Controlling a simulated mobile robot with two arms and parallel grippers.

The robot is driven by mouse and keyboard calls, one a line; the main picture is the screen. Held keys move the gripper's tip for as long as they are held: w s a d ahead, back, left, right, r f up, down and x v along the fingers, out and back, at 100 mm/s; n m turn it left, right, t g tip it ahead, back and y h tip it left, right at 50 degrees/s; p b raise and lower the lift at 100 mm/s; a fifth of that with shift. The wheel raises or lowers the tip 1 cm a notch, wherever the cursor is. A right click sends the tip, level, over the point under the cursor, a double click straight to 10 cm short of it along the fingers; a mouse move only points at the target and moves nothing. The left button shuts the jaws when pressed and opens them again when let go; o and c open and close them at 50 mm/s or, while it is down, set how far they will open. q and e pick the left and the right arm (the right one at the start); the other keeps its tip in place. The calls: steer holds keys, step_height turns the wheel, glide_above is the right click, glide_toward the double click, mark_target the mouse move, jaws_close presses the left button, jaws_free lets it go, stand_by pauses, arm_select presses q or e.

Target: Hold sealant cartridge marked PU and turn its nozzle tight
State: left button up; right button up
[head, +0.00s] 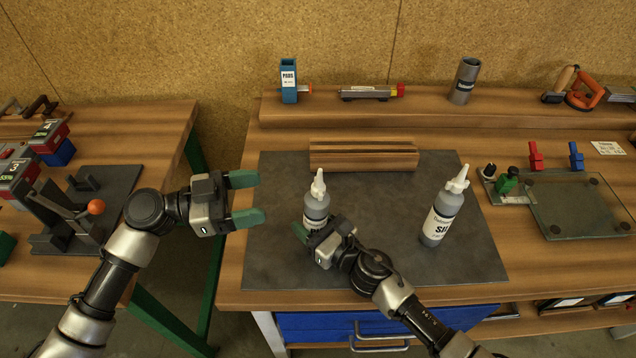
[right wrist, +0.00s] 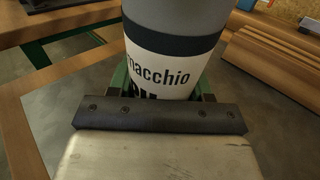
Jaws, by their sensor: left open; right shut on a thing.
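A grey sealant cartridge (head: 316,205) with a white nozzle (head: 318,184) is upright over the dark mat, left of its middle. Its label (right wrist: 160,72) shows in the right wrist view; the large letters under the name are mostly covered, so I cannot fully read the mark. My right gripper (head: 305,234) is shut around its lower body. I cannot tell whether its base touches the mat. My left gripper (head: 248,198) is open and empty, left of the cartridge and apart from it. A second cartridge (head: 443,215), its label starting with S, stands tilted-looking to the right.
A grooved wooden block (head: 363,154) lies behind the held cartridge on the dark mat (head: 370,265). A glass plate (head: 582,207) with clamps is at the right. A side table with a lever device (head: 70,215) is at the left, across a gap.

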mark_target(314, 187)
arm_select(q)
steer(key=d, duration=0.4)
steer(key=w+d, duration=0.1)
steer(key=d, duration=0.2)
steer(key=w+d, duration=0.1)
steer(key=d, duration=0.3)
steer(key=shift+w+d, duration=0.15)
steer(key=shift+d, duration=0.15)
